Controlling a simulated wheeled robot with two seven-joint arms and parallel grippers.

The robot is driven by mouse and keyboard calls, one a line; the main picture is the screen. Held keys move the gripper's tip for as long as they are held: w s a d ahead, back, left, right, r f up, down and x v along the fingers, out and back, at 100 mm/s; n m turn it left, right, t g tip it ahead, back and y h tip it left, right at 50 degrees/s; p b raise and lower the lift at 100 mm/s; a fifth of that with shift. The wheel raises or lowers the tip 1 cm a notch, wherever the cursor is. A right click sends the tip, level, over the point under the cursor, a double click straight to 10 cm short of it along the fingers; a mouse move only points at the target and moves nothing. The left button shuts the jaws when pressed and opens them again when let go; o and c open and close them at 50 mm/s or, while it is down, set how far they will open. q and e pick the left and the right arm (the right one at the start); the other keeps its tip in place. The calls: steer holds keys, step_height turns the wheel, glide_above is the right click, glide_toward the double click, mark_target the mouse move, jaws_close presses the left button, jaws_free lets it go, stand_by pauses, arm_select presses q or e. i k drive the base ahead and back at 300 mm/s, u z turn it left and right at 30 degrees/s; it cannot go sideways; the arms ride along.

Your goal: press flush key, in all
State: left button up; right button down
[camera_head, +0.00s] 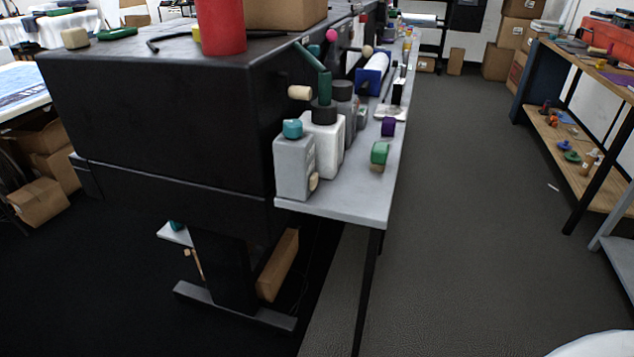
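A large black machine (160,120) with a flat top fills the left and middle of the head view. I cannot make out a flush key on the faces that show. Neither of my grippers is in view.
A narrow grey table (345,205) runs along the machine's right side, holding grey and white bottles (294,165), a green block (379,152) and a blue roll (372,75). A red cylinder (221,25) stands on the machine. Shelves (590,120) stand at the right; the grey floor (470,200) between is clear.

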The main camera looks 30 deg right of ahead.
mark_target(313, 180)
steer(key=u, duration=0.75)
steer(key=k, duration=0.3)
steer(key=z, duration=1.2)
